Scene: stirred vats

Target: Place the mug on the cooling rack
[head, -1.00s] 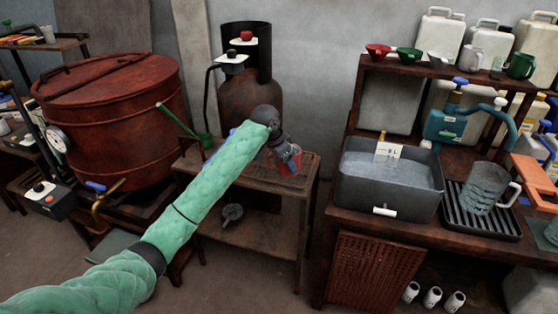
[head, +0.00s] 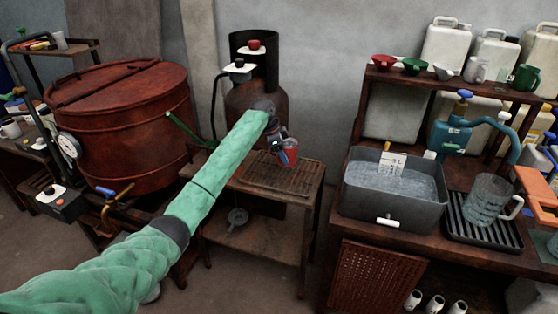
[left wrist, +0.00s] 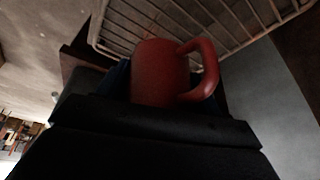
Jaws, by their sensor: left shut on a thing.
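The red mug (head: 289,147) is in my left gripper (head: 277,143), over the back part of the cooling rack (head: 272,181) in the head view. The rack is a wire grid lying on top of a small brown table. In the left wrist view the mug (left wrist: 158,75) fills the middle, with its handle to the right. The rack's pale wires (left wrist: 235,22) show behind it there. My left gripper is shut on the mug; its fingers partly hide it. I cannot tell whether the mug touches the rack. My right gripper is not in view.
A large red-brown vat (head: 130,120) stands left of the small table (head: 295,215), and a rusty cylinder (head: 262,98) stands behind it. At right, a workbench holds a grey water basin (head: 390,200) and a clear jug (head: 487,200) on a black drip tray (head: 480,238).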

